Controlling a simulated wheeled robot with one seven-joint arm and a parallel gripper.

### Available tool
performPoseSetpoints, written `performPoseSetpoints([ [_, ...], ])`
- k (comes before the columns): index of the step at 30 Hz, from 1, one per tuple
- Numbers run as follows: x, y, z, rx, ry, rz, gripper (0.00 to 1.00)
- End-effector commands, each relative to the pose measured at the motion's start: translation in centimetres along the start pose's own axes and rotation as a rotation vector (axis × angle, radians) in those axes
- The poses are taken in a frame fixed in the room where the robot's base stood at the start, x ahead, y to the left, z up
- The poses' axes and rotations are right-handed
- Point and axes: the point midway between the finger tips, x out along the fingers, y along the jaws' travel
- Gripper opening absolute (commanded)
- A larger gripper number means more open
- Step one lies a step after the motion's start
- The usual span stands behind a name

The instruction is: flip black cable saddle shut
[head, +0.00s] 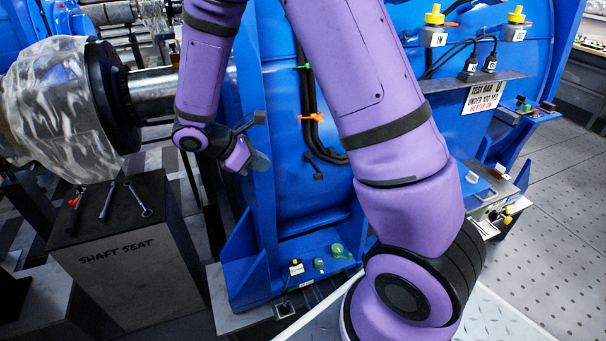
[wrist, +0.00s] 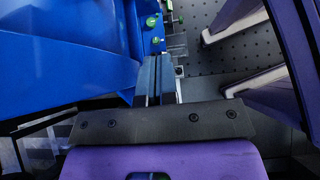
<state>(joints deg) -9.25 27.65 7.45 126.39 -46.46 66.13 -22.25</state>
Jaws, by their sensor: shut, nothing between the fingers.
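A black cable runs down the blue motor housing (head: 285,190) in the head view, then bends right near its lower end. A small black piece (head: 317,174), which looks like the black cable saddle, sits by that bend; it seems to stand out from the panel, but how far open it is cannot be told. My gripper (head: 261,162) is left of it, apart from it, beside the blue flange. In the wrist view my gripper's blue-grey fingers (wrist: 155,78) are together and empty. The saddle cannot be made out there.
A green clip (head: 304,66) and an orange saddle (head: 312,117) sit higher on the cable. Green-topped fittings (head: 337,250) stand on the ledge below. The shaft seat block (head: 125,240) with tools is at left. The blue flange edge is close to my gripper.

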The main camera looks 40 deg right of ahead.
Motion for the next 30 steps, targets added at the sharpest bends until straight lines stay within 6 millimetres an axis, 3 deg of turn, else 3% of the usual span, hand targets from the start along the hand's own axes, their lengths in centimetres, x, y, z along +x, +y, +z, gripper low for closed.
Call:
performPoseSetpoints([
  [8,2.0,-0.1,0.0,0.001,-0.001,-0.004,0.00],
  [22,10.5,-0.1,0.1,-0.001,-0.001,-0.004,0.00],
  [30,12.6,0.0,2.4,0.002,0.001,-0.001,0.00],
])
